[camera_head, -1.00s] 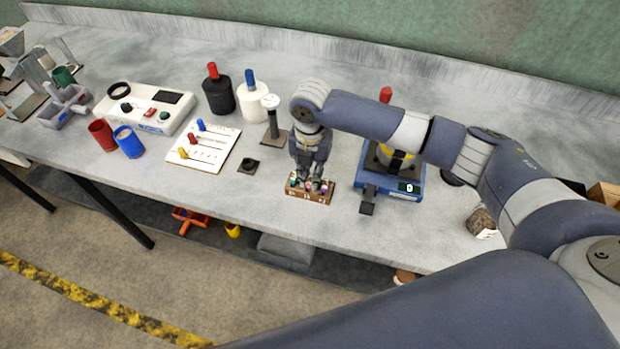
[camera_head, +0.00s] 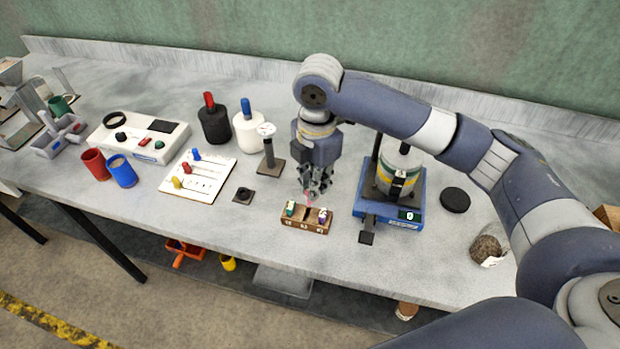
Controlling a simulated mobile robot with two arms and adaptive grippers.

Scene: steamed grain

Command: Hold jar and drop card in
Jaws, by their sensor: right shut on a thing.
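My right gripper (camera_head: 311,188) is shut on a small pink piece (camera_head: 308,200), just above the wooden rack (camera_head: 305,226). The rack's middle place looks dark and empty. A green-topped piece (camera_head: 291,208) and a purple-topped piece (camera_head: 322,214) stand in its end places. A pale jar-like cylinder (camera_head: 400,165) with a yellow and black band stands on the blue scale (camera_head: 412,200), right of the gripper. I cannot pick out a loose card for certain. My left gripper is not in view.
A white board (camera_head: 208,186) with colored pegs lies left of the rack. Black (camera_head: 214,124) and white (camera_head: 249,132) bottles stand behind.

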